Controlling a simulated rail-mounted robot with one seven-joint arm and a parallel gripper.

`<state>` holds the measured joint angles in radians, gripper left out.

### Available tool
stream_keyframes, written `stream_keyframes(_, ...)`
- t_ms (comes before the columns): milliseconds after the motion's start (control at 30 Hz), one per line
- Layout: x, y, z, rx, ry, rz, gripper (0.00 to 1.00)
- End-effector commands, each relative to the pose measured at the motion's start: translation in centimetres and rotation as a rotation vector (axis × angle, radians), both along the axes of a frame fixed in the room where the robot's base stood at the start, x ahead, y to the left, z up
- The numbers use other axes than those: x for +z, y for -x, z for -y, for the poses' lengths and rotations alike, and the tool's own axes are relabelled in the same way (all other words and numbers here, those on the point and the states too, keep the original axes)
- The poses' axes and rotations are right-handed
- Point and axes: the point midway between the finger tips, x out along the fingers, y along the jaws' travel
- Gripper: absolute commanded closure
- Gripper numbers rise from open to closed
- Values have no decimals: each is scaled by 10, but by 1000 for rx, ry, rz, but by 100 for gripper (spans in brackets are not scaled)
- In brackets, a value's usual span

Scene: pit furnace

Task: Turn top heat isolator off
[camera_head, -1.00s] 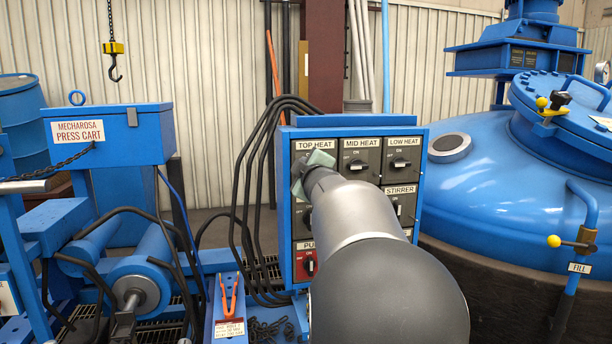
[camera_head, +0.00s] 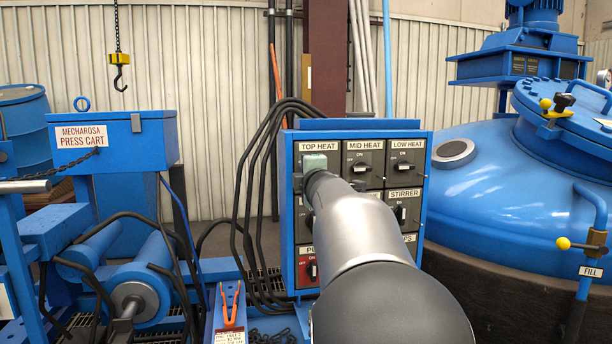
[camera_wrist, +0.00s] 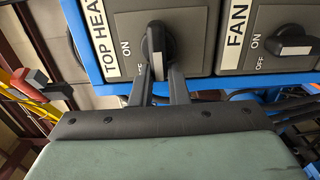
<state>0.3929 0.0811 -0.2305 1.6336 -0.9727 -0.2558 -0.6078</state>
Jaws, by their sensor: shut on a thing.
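The top heat isolator is a black rotary knob (camera_wrist: 156,48) on a grey plate, under the TOP HEAT label (camera_head: 319,144). In the wrist view its handle runs up and down the picture, with its white mark on the lower end, on the side of the OFF print. My gripper (camera_wrist: 162,78) is shut on this knob, its two dark fingers reaching its lower part. In the head view my gripper (camera_head: 315,163) is at the top left of the panel; the knob is hidden behind it there.
The blue switch panel (camera_head: 427,210) also holds MID HEAT (camera_head: 362,168), LOW HEAT (camera_head: 403,165), STIRRER (camera_head: 400,214) and FAN (camera_wrist: 293,45) switches. A red switch (camera_head: 311,271) is at the lower left. Black cables (camera_head: 240,200) hang left of it; the furnace (camera_head: 500,190) stands right.

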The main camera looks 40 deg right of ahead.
Motion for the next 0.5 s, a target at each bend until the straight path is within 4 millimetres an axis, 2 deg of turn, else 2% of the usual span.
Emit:
stream_keyframes(333, -1, 0, 0, 0, 3, -3, 100)
stream_keyframes(367, -1, 0, 0, 0, 3, -3, 83)
stream_keyframes(433, -1, 0, 0, 0, 3, -3, 64)
stream_keyframes(500, -1, 0, 0, 0, 2, -2, 64)
